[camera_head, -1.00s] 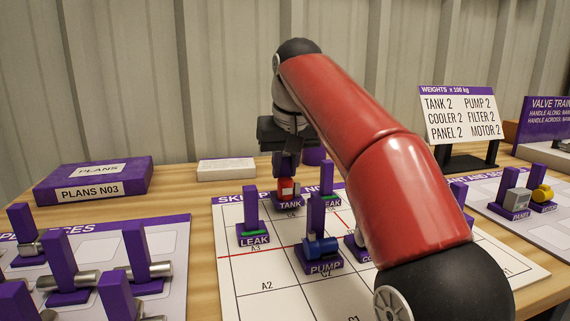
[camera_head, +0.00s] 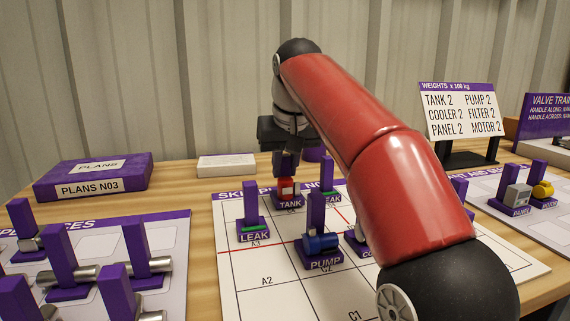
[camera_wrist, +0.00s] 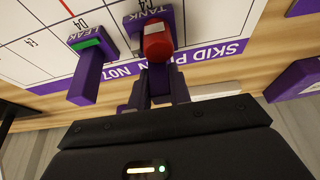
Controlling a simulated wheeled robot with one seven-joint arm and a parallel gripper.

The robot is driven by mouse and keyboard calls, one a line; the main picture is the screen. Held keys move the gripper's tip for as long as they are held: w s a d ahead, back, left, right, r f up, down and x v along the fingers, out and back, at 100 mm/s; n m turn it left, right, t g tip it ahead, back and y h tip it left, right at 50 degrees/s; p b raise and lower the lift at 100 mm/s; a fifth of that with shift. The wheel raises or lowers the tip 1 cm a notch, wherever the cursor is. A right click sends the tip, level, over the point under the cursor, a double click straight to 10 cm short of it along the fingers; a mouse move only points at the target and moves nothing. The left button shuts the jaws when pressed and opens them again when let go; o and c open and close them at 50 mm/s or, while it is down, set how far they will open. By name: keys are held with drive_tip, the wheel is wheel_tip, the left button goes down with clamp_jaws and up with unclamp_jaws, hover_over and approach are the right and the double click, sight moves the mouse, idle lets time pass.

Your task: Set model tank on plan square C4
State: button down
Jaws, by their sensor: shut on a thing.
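The model tank (camera_head: 287,191) is a small red cylinder with a pale patch on a purple base marked TANK. It is at the back row of the skid plan board (camera_head: 267,292), left of a green LEAK piece (camera_head: 329,193). The square label by its base is too small to read surely. My gripper (camera_head: 287,168) points down and is shut on the tank's upright purple handle. In the wrist view the red tank (camera_wrist: 158,42) is upright below the fingers (camera_wrist: 155,88), near the plan's title strip. Whether its base touches the board is unclear.
Another LEAK piece (camera_head: 252,222) stands on A3, left of the tank. The blue PUMP piece (camera_head: 320,242) stands in front. My arm hides much of the plan's right side. The PLANS box (camera_head: 95,178) and a white block (camera_head: 227,166) lie behind, left.

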drive_tip(key=shift+f, duration=0.25)
drive_tip(key=c, duration=1.2)
unclamp_jaws()
drive_tip(key=shift+r+p, duration=0.6)
drive_tip(key=shift+p, duration=0.1)
wheel_tip(320, 180, up, 5)
drive_tip(key=p, duration=0.5)
drive_tip(key=shift+r+p, duration=0.1)
drive_tip(key=shift+p, duration=0.25)
drive_tip(key=shift+r, duration=0.9)
drive_tip(key=shift+s, duration=0.1)
